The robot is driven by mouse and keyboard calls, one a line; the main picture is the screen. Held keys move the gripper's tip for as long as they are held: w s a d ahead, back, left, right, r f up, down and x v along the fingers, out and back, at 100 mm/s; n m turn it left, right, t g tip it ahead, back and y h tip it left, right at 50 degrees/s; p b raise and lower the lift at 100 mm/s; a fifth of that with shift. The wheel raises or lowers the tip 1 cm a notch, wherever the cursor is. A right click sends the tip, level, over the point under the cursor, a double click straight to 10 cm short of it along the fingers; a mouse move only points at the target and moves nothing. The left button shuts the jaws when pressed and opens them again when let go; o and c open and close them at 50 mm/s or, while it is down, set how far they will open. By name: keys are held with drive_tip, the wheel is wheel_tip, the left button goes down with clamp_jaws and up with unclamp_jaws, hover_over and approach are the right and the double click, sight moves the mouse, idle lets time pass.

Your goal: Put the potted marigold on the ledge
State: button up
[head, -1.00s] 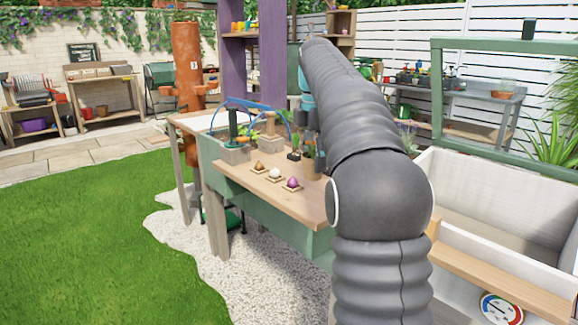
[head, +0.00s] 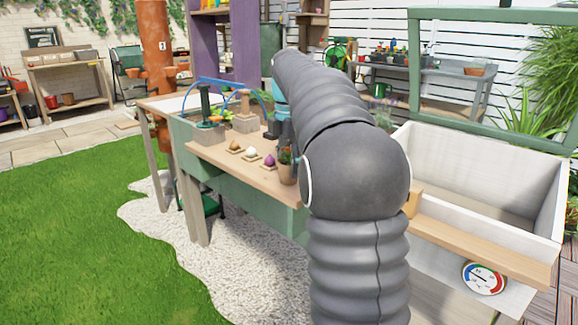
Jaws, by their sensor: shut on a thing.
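I cannot tell how far the pot is above the bench top. A wooden ledge (head: 490,228) runs along the front of the white planter box at the right. The visible part of the ledge is bare.
The potting bench (head: 215,157) carries an onion-like bulb, a white bulb and a purple bulb (head: 269,160) on small squares, left of the pot. A green-framed lid (head: 480,138) stands raised behind the white box (head: 470,185). A dial (head: 484,278) sits below the ledge.

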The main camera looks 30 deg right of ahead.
drive_tip(key=shift+f, duration=0.15)
drive_tip(key=o, duration=1.2)
wheel_tip(320, 180, up, 12)
drive_tip(key=shift+f+p, duration=0.25)
drive_tip(key=shift+p, duration=0.9)
drive_tip(key=shift+r, duration=0.4)
